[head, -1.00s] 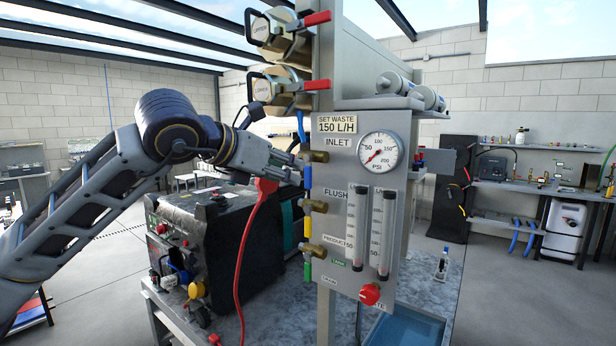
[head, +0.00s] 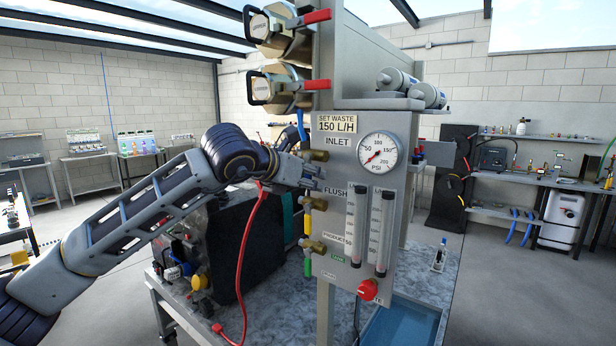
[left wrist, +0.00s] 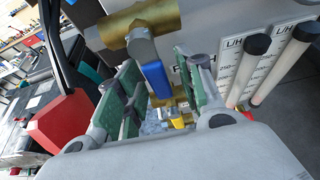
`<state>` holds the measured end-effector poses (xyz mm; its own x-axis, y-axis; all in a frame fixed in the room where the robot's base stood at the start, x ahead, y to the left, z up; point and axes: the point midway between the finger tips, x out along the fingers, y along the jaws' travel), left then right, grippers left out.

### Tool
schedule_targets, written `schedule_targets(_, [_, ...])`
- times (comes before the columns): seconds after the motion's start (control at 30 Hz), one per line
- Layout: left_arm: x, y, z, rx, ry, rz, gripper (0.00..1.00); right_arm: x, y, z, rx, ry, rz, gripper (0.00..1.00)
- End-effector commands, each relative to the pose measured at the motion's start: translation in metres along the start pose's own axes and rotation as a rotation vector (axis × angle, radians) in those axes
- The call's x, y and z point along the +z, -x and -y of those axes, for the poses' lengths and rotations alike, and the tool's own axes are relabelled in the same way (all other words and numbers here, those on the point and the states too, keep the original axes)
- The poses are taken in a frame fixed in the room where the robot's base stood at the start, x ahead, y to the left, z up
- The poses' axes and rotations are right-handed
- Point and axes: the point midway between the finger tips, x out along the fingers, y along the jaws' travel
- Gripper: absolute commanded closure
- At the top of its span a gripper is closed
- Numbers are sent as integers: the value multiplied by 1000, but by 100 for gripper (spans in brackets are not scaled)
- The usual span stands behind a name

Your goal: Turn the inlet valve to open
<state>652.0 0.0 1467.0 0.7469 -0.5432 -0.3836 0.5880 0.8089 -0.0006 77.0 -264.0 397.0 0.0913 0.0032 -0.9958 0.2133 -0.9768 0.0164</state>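The inlet valve (head: 318,155) is a brass body on the left edge of the grey panel, beside the INLET label. In the left wrist view the brass body (left wrist: 150,22) is at the top, with its blue handle (left wrist: 155,82) hanging from it. In the head view my gripper mostly hides this handle. My left gripper (left wrist: 157,65) is open, with one green-padded finger on each side of the blue handle; gaps show on both sides. In the head view the left gripper (head: 312,176) is at the panel edge just below the brass body. My right gripper is not in view.
Below are the flush valve (head: 316,203) with a yellow handle and the product valve (head: 314,245) with a green handle. A pressure gauge (head: 378,154) and two flow tubes are on the panel. A red hose (head: 246,240) hangs near my left arm.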

Motion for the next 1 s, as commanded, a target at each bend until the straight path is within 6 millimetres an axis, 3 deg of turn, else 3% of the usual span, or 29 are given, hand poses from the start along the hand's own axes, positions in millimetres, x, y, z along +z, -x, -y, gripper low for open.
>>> schedule_targets(0.17, [0,0,0,0,0,0,62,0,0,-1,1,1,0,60])
schedule_targets(0.47, [0,0,0,0,0,0,100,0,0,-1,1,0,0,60])
schedule_targets(1.0, [0,0,1,-11,25,2,100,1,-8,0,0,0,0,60])
